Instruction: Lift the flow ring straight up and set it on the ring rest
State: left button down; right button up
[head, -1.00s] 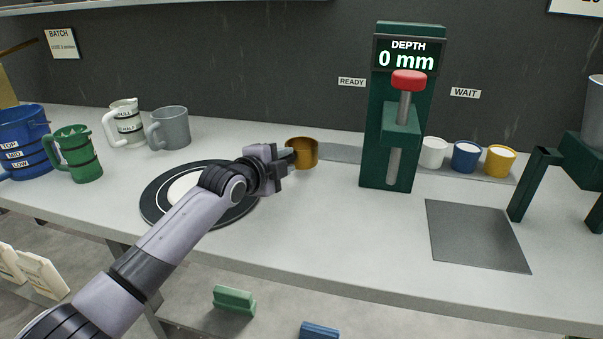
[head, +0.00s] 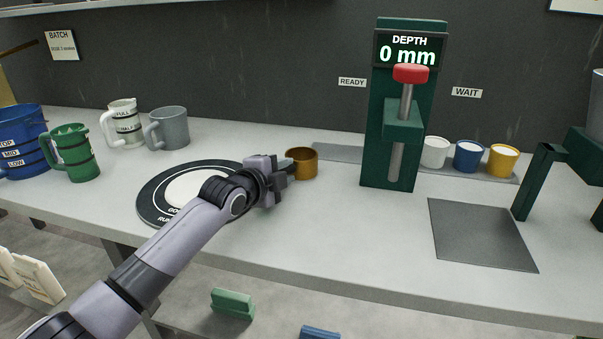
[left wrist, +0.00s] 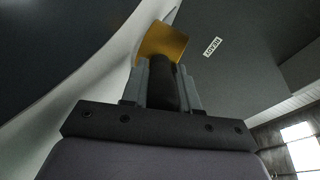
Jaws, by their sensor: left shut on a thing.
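The brass-coloured flow ring (head: 303,164) is at the tip of my left gripper (head: 284,170), left of the green depth stand. In the left wrist view the ring (left wrist: 165,41) shows beyond the fingertips, with a dark handle (left wrist: 164,88) between the fingers. My left gripper (left wrist: 164,75) is shut on the ring's handle. I cannot tell whether the ring touches the bench. A long grey strip (head: 338,153) lies behind it; I cannot tell if this is the ring rest. My right gripper is not in view.
A round black-and-white target mat (head: 157,204) lies partly under my left arm. The green depth stand (head: 418,55) reads 0 mm. White, blue and yellow cups (head: 467,157) stand right of it. Mugs (head: 168,128) stand at the left. A dark square plate (head: 482,235) lies at front right.

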pick_arm(q)
jog(key=shift+f, duration=0.1)
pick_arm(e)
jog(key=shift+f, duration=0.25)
pick_arm(q)
jog(key=c, duration=0.8)
grip_release()
jog(key=shift+f, duration=0.25)
jog(key=shift+v, duration=0.8)
jog(key=v, duration=0.3)
jog(key=shift+s+a+r+p, duration=0.1)
jog(key=shift+a+r+p, duration=0.05)
jog(key=shift+p, duration=0.15)
jog(key=shift+v, duration=1.15)
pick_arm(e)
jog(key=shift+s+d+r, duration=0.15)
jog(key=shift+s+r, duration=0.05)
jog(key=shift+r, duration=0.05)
pick_arm(q)
jog(key=shift+r, duration=0.1)
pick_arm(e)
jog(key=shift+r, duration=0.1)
